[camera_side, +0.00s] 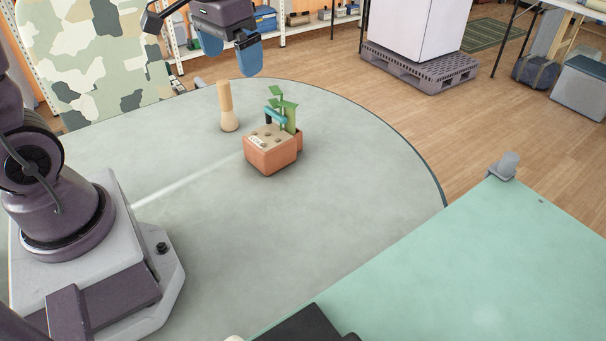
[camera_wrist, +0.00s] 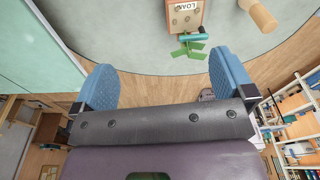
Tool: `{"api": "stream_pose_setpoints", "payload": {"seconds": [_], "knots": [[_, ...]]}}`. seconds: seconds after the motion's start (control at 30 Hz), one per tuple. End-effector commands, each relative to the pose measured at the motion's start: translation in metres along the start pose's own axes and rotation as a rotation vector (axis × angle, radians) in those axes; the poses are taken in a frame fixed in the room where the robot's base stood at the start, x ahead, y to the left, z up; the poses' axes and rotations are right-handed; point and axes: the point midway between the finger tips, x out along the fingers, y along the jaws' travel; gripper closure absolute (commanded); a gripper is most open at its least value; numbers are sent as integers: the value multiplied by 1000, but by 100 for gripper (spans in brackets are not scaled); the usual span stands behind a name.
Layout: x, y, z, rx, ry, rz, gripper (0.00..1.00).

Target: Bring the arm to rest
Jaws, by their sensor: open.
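My gripper (camera_side: 230,55) is high at the top of the side view, above the far edge of the grey table (camera_side: 330,215). Its two blue fingers are spread with nothing between them, as the wrist view also shows (camera_wrist: 163,70). A terracotta box (camera_side: 270,157) with a tan top and a small label stands on the grey table, well apart from my gripper. Green flat pieces (camera_side: 287,103) and a teal piece stand up from it. The box also shows at the top of the wrist view (camera_wrist: 186,16).
A wooden peg (camera_side: 226,104) stands upright left of the box. A mint-green table (camera_side: 480,265) with a grey clamp-like fitting (camera_side: 504,166) fills the lower right. Shelving and a camouflage panel (camera_side: 90,55) stand behind. The grey table's right side is clear.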

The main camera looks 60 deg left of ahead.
Motion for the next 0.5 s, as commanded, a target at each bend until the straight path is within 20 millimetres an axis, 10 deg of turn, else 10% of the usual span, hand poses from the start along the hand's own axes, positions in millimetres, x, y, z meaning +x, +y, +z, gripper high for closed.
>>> {"api": "stream_pose_setpoints", "payload": {"seconds": [0.3, 0.5], "knots": [[-44, 36, 93, 93, 224, 31, 0], [-60, 46, 115, 148, 337, 55, 0]]}}
